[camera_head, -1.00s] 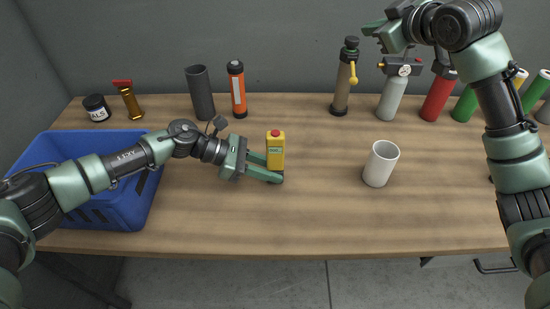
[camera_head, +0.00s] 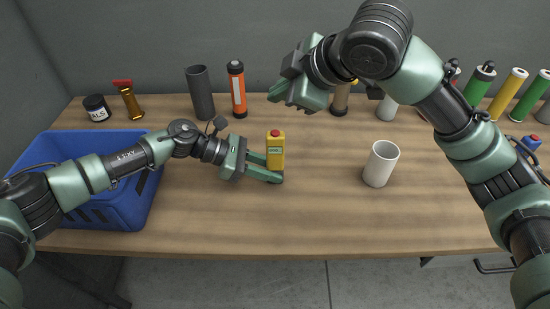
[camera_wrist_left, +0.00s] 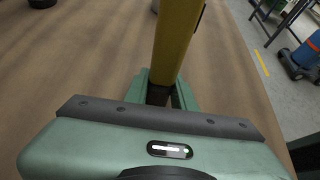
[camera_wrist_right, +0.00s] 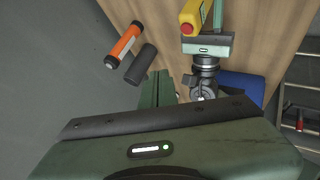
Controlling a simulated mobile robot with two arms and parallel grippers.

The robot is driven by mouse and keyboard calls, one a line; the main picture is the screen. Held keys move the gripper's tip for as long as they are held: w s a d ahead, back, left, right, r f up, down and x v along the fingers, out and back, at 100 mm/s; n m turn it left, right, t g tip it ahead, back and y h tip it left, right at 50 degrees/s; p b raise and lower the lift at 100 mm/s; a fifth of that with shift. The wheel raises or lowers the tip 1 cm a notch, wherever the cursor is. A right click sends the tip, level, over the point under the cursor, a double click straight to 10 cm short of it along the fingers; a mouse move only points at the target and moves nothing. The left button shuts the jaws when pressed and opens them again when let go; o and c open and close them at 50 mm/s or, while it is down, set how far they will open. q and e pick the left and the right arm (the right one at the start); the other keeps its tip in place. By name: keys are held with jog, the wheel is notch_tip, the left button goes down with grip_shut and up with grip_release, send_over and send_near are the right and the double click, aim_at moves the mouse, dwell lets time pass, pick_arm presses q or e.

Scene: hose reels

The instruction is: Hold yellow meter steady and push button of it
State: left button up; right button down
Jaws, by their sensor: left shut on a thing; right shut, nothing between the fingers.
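The yellow meter (camera_head: 275,153) stands upright on the wooden table, with a red button (camera_head: 276,133) on its top and a small greenish display on its front. My left gripper (camera_head: 275,172) is shut on the meter's lower part from the left. In the left wrist view the yellow body (camera_wrist_left: 177,45) rises between the fingers. My right gripper (camera_head: 277,92) is shut and empty, in the air above and behind the meter, apart from it. In the right wrist view the meter (camera_wrist_right: 192,16) and its red button (camera_wrist_right: 187,29) show at the top, beyond the fingertips (camera_wrist_right: 160,75).
A blue basket (camera_head: 130,200) stands at the left. A white cup (camera_head: 381,164) stands right of the meter. A dark cylinder (camera_head: 200,92) and an orange flashlight-like tube (camera_head: 237,89) stand behind. Several bottles and tubes line the back right. The table front is clear.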

aim_at(279, 137)
notch_tip(279, 137, down, 6)
jog(key=shift+f, duration=0.25)
jog(key=shift+f, duration=0.1)
dwell(2.0)
jog(key=shift+f, duration=0.5)
dwell(0.4)
jog(key=shift+r, duration=0.6)
jog(key=shift+r, duration=3)
